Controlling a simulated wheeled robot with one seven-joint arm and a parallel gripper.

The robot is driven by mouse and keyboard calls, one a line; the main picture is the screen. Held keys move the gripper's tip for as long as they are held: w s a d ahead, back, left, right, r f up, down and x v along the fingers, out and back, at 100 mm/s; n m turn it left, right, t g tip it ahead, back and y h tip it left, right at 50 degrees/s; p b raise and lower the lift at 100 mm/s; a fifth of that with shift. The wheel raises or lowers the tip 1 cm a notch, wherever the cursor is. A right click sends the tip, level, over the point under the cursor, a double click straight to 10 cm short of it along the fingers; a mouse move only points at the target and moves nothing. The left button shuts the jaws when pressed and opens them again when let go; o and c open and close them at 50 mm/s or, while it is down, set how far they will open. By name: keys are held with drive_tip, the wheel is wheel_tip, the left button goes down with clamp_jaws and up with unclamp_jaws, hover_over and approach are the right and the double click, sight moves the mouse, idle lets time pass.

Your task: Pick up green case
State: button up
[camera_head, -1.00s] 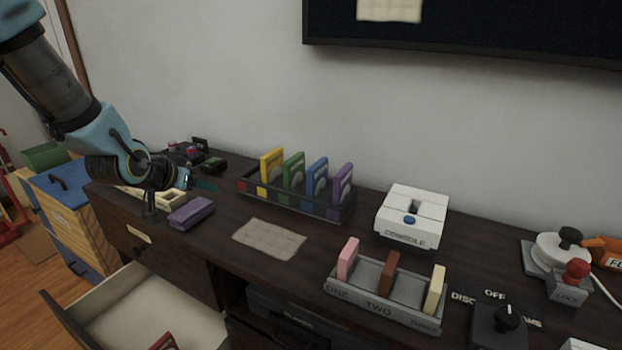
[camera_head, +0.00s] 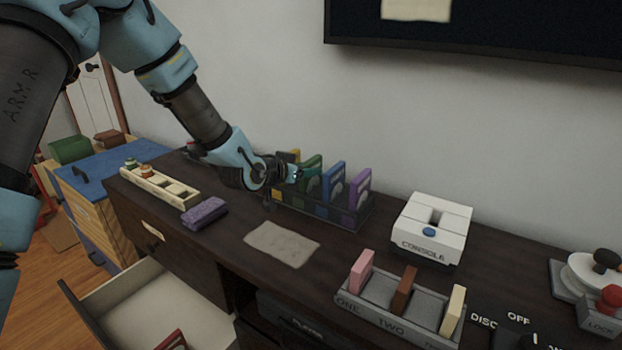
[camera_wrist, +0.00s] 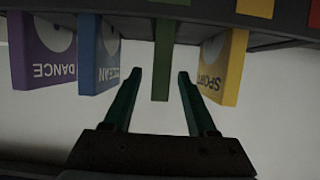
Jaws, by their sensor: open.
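The green case (camera_head: 312,168) stands upright in the dark rack (camera_head: 340,222), between the yellow and blue cases. My gripper (camera_head: 294,173) is at the rack, in front of the yellow and green cases in the head view. In the wrist view, the green case (camera_wrist: 162,60) shows edge-on, near the middle. My gripper (camera_wrist: 159,76) is open there, with one finger to each side of the green case's line. The jaws are not closed on it. I cannot tell how deep the case sits between the fingers.
The yellow case (camera_wrist: 222,68) is close to one finger, and the blue case (camera_wrist: 98,55) is near the other. A purple case (camera_wrist: 42,50) stands beyond the blue one. The white console (camera_head: 430,228) and a grey tray (camera_head: 385,300) stand to the right.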

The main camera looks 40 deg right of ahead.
drive_tip(key=shift+x, duration=1.4)
drive_tip(key=shift+c, duration=0.4)
clamp_jaws()
drive_tip(key=shift+r, duration=0.1)
